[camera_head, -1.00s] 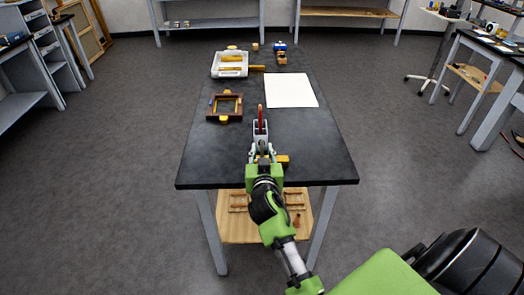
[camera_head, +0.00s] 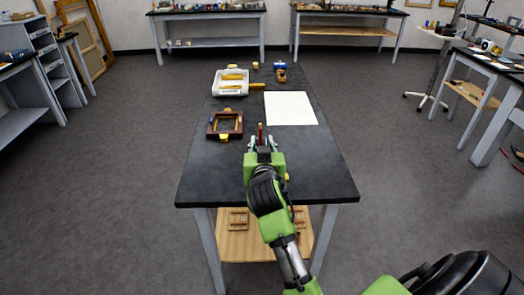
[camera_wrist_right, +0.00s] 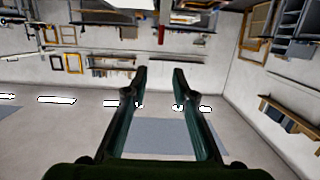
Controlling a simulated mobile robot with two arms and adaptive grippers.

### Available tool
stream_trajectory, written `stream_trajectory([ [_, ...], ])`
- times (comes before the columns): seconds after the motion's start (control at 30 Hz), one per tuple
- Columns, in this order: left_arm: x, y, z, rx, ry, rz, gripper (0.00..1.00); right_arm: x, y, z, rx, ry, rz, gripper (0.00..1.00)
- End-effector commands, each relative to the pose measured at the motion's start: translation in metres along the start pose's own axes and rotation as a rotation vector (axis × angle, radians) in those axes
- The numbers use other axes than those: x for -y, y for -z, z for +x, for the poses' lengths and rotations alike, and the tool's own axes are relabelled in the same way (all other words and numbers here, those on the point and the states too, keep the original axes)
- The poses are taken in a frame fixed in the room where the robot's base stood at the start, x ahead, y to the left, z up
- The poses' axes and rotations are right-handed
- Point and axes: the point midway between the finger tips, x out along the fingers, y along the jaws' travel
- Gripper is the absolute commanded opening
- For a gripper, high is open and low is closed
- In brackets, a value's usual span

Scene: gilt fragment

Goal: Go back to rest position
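My right gripper (camera_head: 262,142) is above the near half of the black-topped table (camera_head: 215,180) in the head view. In the right wrist view its two fingers (camera_wrist_right: 159,80) are spread with nothing between them, and they point towards the far wall. A thin red-brown item (camera_head: 260,130) shows just past the fingertips in the head view; it seems to be on the table, not held. My left gripper is in neither view.
A brown frame (camera_head: 212,129), a grey-white tray (camera_head: 218,88) with yellow pieces, a white sheet (camera_head: 291,108) and small blocks (camera_head: 281,75) lie on the table. A yellow-brown piece by my wrist is mostly hidden.

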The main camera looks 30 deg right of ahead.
Motion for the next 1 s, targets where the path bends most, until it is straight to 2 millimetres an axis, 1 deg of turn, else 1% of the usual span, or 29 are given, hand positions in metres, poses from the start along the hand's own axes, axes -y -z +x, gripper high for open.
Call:
stream_trajectory([
  [0.47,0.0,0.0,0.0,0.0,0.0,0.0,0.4,0.0,-0.001,0.0,0.001,0.0,-0.001,0.25],
  [0.57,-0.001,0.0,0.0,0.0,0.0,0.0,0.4,-0.002,-0.012,-0.005,0.028,0.004,-0.015,0.25],
  [0.67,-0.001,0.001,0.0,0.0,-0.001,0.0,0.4,-0.003,-0.047,-0.023,0.115,0.027,-0.056,0.25],
  [0.7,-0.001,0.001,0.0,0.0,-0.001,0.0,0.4,-0.005,-0.068,-0.035,0.169,0.043,-0.081,0.25],
  [0.77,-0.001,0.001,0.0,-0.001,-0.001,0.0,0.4,-0.006,-0.103,-0.058,0.265,0.076,-0.127,0.25],
  [0.8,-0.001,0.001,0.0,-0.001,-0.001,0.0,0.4,-0.007,-0.127,-0.077,0.334,0.105,-0.161,0.25],
  [0.87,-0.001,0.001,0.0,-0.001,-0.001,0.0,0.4,-0.008,-0.161,-0.109,0.441,0.153,-0.214,0.25],
  [0.9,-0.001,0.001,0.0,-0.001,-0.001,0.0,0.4,-0.009,-0.181,-0.13,0.506,0.187,-0.248,0.25],
  [0.97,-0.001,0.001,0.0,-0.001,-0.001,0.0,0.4,-0.01,-0.207,-0.16,0.596,0.236,-0.293,0.25],
  [1.0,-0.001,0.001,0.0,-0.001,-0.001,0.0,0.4,-0.011,-0.22,-0.179,0.648,0.267,-0.32,0.25],
])
